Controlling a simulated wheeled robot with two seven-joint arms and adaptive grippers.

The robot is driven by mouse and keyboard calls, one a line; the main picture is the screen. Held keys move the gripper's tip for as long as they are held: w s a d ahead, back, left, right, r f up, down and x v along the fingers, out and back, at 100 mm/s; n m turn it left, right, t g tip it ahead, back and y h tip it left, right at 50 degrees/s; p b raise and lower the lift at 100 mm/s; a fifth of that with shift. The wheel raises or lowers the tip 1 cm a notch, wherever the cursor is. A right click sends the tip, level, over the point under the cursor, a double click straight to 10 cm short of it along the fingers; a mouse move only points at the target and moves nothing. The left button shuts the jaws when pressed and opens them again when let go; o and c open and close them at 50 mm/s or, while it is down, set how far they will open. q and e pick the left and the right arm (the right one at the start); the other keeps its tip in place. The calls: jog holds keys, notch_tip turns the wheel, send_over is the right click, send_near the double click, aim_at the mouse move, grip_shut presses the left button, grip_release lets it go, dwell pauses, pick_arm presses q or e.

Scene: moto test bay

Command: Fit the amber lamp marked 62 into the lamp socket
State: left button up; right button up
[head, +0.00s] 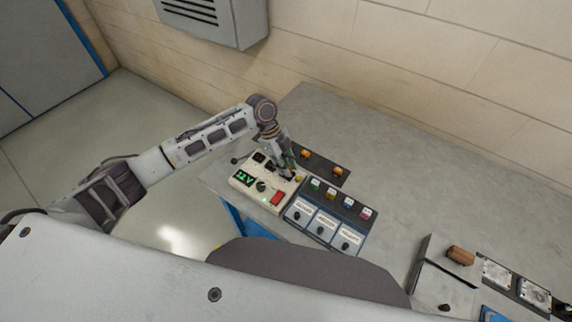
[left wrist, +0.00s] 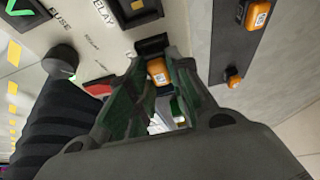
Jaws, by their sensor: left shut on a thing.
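My left gripper (head: 287,172) is over the right end of the cream control panel (head: 243,190). It is shut on an amber lamp with a pale label (left wrist: 158,75), which lies between its fingertips in the left wrist view; the label's number is too small to read. A dark square fitting (left wrist: 152,44), likely the lamp socket, shows just beyond the lamp on the panel. I cannot tell whether the lamp is seated in it. Two other amber lamps (left wrist: 256,15) (left wrist: 233,77) sit on a dark strip beside the panel. My right gripper is not in view.
The panel has a green display (head: 243,178), a red button (head: 278,198) and a black knob. Labelled blue-grey modules (head: 323,226) stand to its right, behind them a strip of small coloured parts (head: 332,192). The bench (head: 400,165) is bare behind. A brown cylinder (head: 460,255) lies further right.

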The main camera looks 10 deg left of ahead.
pick_arm(q)
jog(key=shift+p, duration=0.35)
dwell(0.7)
dwell(0.3)
jog(key=o, duration=0.9)
jog(key=shift+r, duration=0.1)
jog(key=shift+r+p, duration=1.5)
jog(key=shift+r, duration=1.9)
